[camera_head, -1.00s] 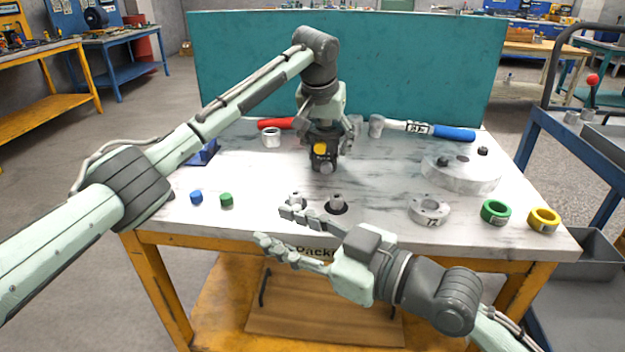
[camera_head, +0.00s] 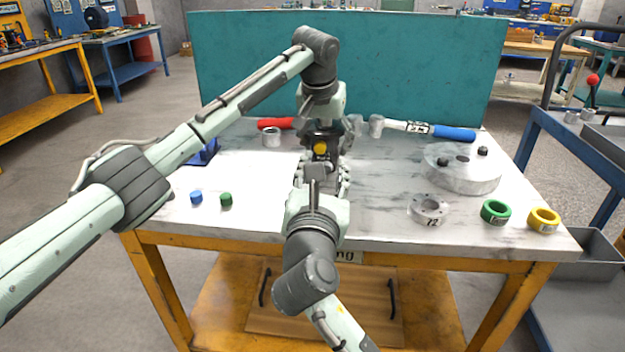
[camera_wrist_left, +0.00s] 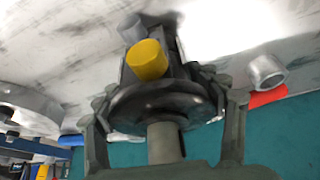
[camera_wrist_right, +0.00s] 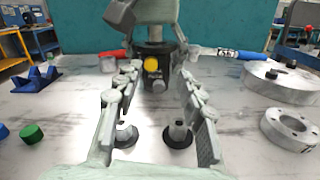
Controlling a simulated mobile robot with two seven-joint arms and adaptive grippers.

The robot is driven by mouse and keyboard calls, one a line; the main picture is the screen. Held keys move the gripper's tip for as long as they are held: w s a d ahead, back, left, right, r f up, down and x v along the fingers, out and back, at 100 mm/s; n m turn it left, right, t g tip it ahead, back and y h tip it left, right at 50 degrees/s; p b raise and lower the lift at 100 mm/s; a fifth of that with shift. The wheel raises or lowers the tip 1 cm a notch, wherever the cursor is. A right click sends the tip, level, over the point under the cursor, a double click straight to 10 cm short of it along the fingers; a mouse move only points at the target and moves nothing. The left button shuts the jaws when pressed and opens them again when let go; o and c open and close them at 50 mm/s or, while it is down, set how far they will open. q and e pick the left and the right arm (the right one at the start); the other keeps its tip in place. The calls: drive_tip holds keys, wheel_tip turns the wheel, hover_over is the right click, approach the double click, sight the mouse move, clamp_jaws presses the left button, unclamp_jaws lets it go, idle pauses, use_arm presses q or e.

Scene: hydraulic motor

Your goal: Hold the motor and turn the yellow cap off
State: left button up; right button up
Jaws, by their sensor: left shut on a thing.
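The dark motor (camera_wrist_left: 160,98) stands near the back middle of the table, below my left gripper. Its yellow cap (camera_head: 320,148) faces the front; the cap also shows in the left wrist view (camera_wrist_left: 147,60) and the right wrist view (camera_wrist_right: 152,63). A grey cap or port (camera_wrist_right: 158,86) sits just below it. My left gripper (camera_wrist_left: 165,112) points down and is shut around the motor's round upper part. My right gripper (camera_wrist_right: 152,100) is open and points at the motor's front, with the yellow cap between its fingers in its wrist view. Nothing is between its fingertips.
Loose blue (camera_head: 196,197) and green (camera_head: 226,200) caps lie left. A flanged ring (camera_head: 428,209), green ring (camera_head: 496,211) and yellow ring (camera_head: 544,219) lie right. A blue-handled hammer (camera_head: 453,132) and round plate (camera_head: 462,172) lie behind. Two shafted parts (camera_wrist_right: 178,132) stand below my right gripper.

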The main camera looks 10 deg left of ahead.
sight(319, 149)
drive_tip(key=shift+s+a+f+n, duration=0.65)
drive_tip(key=shift+s+a+n, duration=0.15)
drive_tip(key=shift+n, duration=0.2)
drive_tip(key=shift+w, duration=4.4)
clamp_jaws()
drive_tip(key=n, duration=0.4)
drive_tip(key=shift+s+f+n, duration=0.1)
drive_tip(key=shift+n, duration=0.9)
